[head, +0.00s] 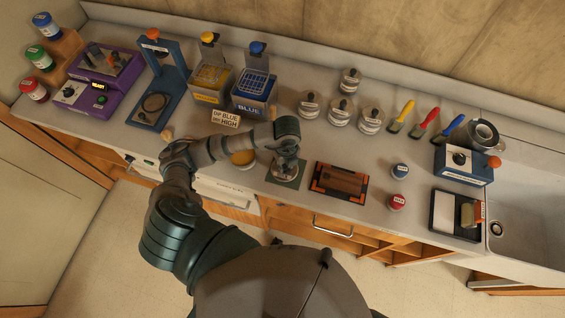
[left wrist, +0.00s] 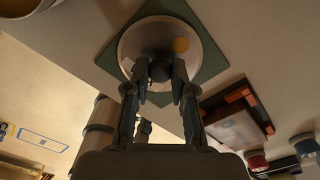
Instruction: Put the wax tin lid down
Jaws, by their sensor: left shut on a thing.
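My left gripper (head: 287,151) is over the green mat (head: 272,181) near the counter's front edge. In the left wrist view its fingers (left wrist: 157,82) are shut on the dark knob of the round silver wax tin lid (left wrist: 140,42). The lid also shows under the gripper in the head view (head: 286,168). The lid lies over the middle of the green mat, with mat corners showing around it; I cannot tell whether it touches. An open tin with yellow contents (head: 243,159) stands just left of the mat, partly behind my arm. My right gripper is not in view.
A dark board with orange corners (head: 341,181) lies right of the mat. Red (head: 396,202) and blue (head: 400,171) small jars stand farther right. Several lidded tins (head: 340,111) stand behind. A "DIP BLUE HIGH" sign (head: 226,117) and yellow and blue baskets (head: 254,92) are at the back.

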